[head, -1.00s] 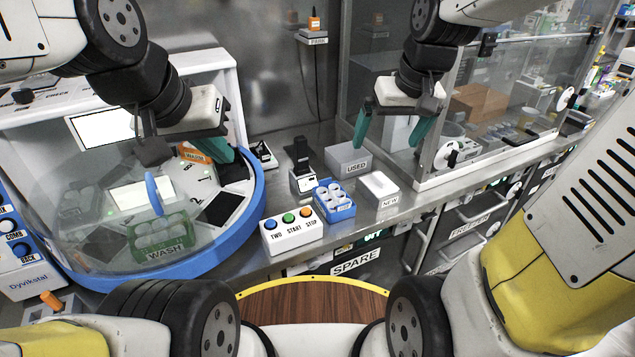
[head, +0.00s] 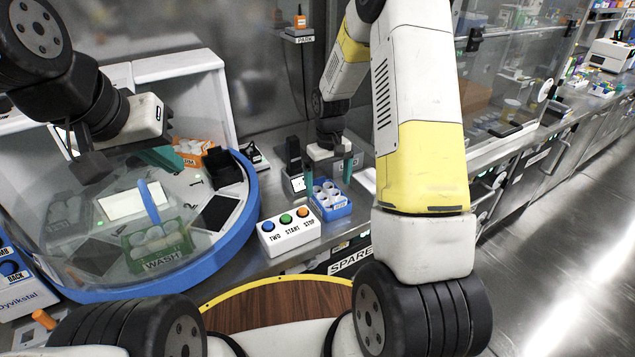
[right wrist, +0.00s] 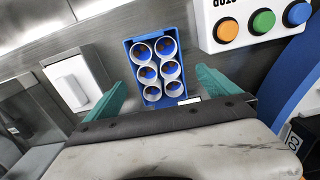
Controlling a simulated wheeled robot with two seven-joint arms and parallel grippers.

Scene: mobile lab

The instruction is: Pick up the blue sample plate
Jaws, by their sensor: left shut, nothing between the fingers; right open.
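The blue sample plate (head: 334,207) stands on the steel bench, right of the button box, with several white cups in it. It also shows in the right wrist view (right wrist: 136,50), between and just beyond the fingertips. My left gripper (head: 155,158) is shut and empty, over the round blue-rimmed machine at the left.
A white button box (head: 289,236) with blue, green and orange buttons stands left of the plate. The blue-rimmed machine (head: 246,215) holds a green WASH rack (head: 150,262) and an orange rack (head: 195,150).

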